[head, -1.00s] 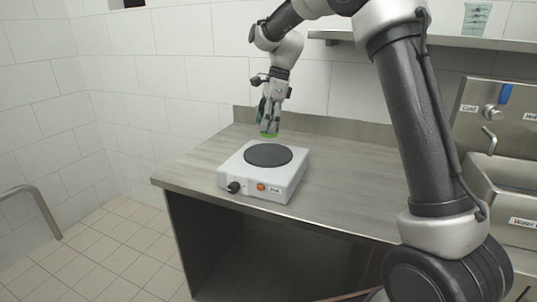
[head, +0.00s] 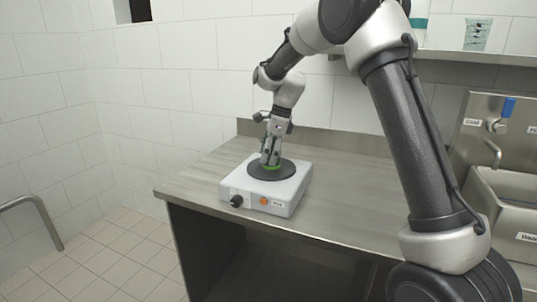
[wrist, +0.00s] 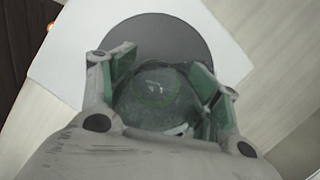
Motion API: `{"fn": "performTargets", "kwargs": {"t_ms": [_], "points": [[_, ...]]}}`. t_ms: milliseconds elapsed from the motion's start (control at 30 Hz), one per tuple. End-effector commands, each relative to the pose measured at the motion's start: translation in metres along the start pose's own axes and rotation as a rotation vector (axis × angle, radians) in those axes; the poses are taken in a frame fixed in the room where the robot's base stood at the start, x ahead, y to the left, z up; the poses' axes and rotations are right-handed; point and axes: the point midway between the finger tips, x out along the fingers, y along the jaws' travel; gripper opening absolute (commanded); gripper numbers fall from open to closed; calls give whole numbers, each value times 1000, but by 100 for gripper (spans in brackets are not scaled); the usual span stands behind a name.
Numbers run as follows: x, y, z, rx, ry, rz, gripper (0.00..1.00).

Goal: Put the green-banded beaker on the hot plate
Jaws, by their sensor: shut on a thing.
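The hot plate (head: 240,185) is a white box with a round dark top, a black knob and an orange button, on the steel counter. The dark top also shows in the wrist view (wrist: 160,28). My gripper (head: 270,160) points down over the dark top and is shut on the green-banded beaker (head: 272,167). The beaker's green band shows low between the fingers, at the level of the dark top. In the wrist view, the clear beaker (wrist: 155,90) sits between the green-padded fingers. I cannot tell whether its base touches the plate.
The steel counter (head: 345,200) is clear to the right of the hot plate. A sink (head: 510,185) with a tap is at the right. A metal rail (head: 40,210) stands at the left.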

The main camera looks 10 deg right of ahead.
Motion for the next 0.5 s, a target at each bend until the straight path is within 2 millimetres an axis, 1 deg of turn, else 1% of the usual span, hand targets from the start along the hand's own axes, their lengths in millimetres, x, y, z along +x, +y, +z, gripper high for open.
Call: {"fn": "performTargets", "kwargs": {"t_ms": [267,300,367,400,500], "points": [[1,0,0,-1,-1,-1,30],[1,0,0,-1,-1,-2,66],[1,0,0,-1,-1,-2,77],[1,0,0,-1,-1,-1,84],[1,0,0,-1,0,-1,85]]}}
